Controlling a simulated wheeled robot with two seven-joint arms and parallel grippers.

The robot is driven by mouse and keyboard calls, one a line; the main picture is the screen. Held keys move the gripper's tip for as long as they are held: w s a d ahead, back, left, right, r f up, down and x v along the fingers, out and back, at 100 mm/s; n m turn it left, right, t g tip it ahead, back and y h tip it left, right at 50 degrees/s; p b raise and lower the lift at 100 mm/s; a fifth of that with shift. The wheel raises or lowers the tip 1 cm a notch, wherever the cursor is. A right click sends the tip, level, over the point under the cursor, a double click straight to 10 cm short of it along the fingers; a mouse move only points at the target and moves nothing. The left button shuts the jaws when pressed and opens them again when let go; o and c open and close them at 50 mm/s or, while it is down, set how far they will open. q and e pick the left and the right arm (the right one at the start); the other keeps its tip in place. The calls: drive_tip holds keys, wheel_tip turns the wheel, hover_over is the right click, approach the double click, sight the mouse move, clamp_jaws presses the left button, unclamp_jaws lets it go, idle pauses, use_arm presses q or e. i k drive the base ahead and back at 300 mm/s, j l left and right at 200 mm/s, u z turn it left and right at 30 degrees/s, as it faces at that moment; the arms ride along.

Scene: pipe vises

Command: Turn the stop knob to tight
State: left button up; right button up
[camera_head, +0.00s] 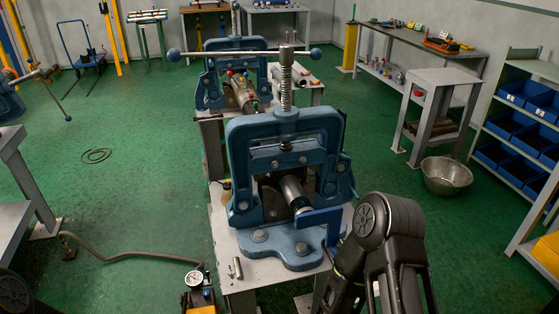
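A blue pipe vise (285,190) stands on a grey bench (230,262) in front of me. A steel screw (286,80) rises from its top, with a long crossbar through it. A grey pipe (293,190) lies in the vise opening. A blue bar-shaped part (318,217) sticks out at the vise's front right, partly behind my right arm. I cannot tell which part is the stop knob. My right arm reaches up just right of the vise; its gripper is hidden. Only a dark piece of my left arm shows at the bottom left, without its gripper.
A second blue vise (213,88) with coloured knobs stands behind. A pressure gauge (194,278) with a hose and a small metal cylinder (237,267) are at the front left. A metal basin (446,176) and blue-bin shelves (520,120) are right. The green floor (120,190) is mostly free at left.

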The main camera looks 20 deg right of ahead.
sight(340, 242)
drive_tip(key=l+z, duration=0.2)
drive_tip(key=z, duration=0.85)
drive_tip(key=i+j+z, duration=0.1)
drive_tip(key=z, duration=0.4)
drive_tip(key=i+j+z, duration=0.1)
drive_tip(key=z, duration=0.35)
drive_tip(key=j+z, duration=0.2)
drive_tip(key=z, duration=0.3)
